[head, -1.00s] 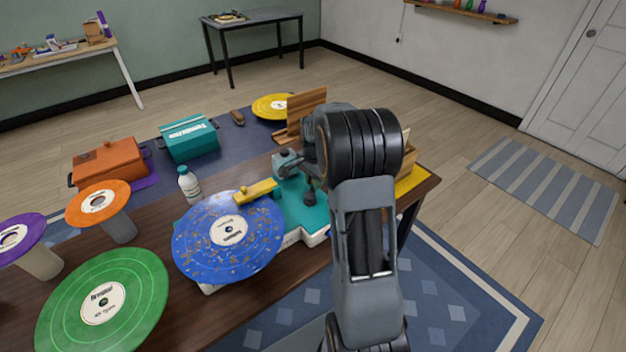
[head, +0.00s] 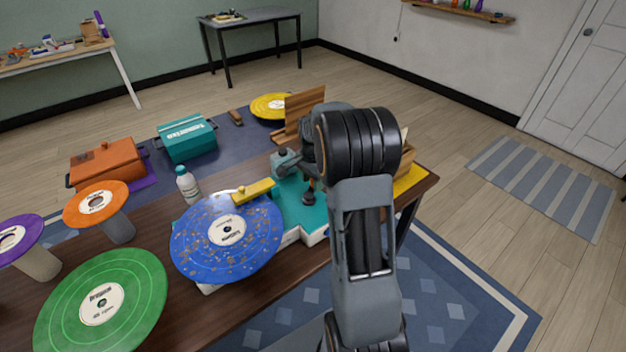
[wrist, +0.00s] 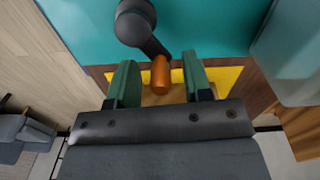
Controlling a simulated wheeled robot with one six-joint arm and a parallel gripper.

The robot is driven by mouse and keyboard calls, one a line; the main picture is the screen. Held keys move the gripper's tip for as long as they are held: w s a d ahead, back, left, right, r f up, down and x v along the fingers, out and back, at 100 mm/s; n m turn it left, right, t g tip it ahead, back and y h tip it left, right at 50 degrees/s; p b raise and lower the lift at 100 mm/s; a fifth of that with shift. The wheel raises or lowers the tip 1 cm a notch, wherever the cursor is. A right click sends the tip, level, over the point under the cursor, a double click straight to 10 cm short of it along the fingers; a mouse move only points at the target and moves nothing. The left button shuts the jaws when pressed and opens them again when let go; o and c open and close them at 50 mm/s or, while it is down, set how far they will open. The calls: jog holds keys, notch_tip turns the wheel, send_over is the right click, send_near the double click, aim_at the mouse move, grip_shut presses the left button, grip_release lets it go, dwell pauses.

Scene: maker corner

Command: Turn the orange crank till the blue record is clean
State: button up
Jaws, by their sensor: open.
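The blue record (head: 198,250) lies flat on the record cleaner (head: 292,207), which has a teal top and white sides. Brown specks are scattered over its blue surface. A yellow bar (head: 255,190) reaches over the record's far right edge. In the wrist view the orange crank handle (wrist: 160,76) stands on a dark crank arm (wrist: 136,26). My gripper (wrist: 159,80) is open, with its green fingers on either side of the handle. Gaps show on both sides, so neither finger appears to touch it. In the head view my arm hides most of the gripper.
A white bottle (head: 188,185) stands behind the blue record. Green (head: 130,280), orange (head: 78,207) and purple records are at the left. An orange box (head: 105,160), a teal box (head: 187,139) and a wooden rack (head: 303,105) stand along the back.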

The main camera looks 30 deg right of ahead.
notch_tip(320, 180, up, 14)
jog(key=shift+p, duration=0.35)
jog(key=shift+f, duration=0.15)
dwell(1.1)
jog(key=f+b, duration=0.2)
jog(key=b, duration=0.2)
jog(key=shift+w+f, duration=0.25)
jog(key=shift+f, duration=0.15)
jog(key=shift+w+d+n+b, duration=0.15)
jog(key=shift+n+b, duration=0.4)
jog(key=shift+n, duration=0.45)
jog(key=f+n+b, duration=0.1)
jog(key=f+n, duration=0.2)
jog(key=n, duration=0.6)
jog(key=f+n+b, duration=0.2)
jog(key=f+n, duration=0.2)
jog(key=n, duration=0.5)
jog(key=f+n+b, duration=0.2)
jog(key=f+n, duration=0.2)
jog(key=n, duration=0.5)
jog(key=shift+s+a, duration=0.2)
jog(key=shift+s, duration=0.15)
